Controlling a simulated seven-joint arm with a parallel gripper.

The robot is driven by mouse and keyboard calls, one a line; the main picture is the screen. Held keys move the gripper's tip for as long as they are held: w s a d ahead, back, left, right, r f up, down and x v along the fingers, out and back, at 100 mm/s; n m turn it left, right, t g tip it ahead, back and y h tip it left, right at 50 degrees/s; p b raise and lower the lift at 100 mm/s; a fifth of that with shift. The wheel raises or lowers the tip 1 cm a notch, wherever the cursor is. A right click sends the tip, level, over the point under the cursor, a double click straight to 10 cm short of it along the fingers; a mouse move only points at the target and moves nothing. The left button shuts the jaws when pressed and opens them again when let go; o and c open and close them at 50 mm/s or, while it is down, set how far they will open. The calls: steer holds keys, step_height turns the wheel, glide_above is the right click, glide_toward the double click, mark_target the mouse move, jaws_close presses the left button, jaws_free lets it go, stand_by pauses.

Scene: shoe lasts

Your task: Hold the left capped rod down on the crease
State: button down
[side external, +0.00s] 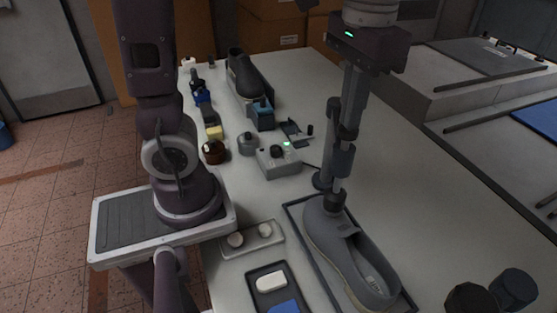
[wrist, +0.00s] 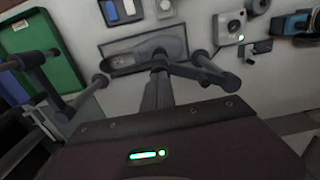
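The grey shoe (side external: 348,252) lies on a dark-edged tray (side external: 295,228) in the side view, its toe toward the back; it also shows in the wrist view (wrist: 172,47). My gripper (side external: 342,128) points down above the toe end, its two narrow fingers close together around a dark rod assembly. One capped rod (side external: 334,202) ends at the shoe's upper; touching or just above, I cannot tell. Another rod cap (side external: 322,182) hangs beside it, higher and to the left. In the wrist view my fingertips (wrist: 159,66) are over the shoe and hide the crease.
A grey device with a green light (side external: 279,160), a round tin (side external: 248,144) and a brown jar (side external: 214,151) stand behind the shoe. Small trays (side external: 251,240) lie to its left. Dark round-topped objects (side external: 513,288) stand at the front right.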

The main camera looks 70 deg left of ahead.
steer(key=shift+r, duration=2.65)
steer(key=s+a+f+t, duration=0.4)
steer(key=s+f, duration=0.3)
steer(key=s, duration=0.4)
steer(key=shift+a+t, duration=0.3)
steer(key=shift+t, duration=0.5)
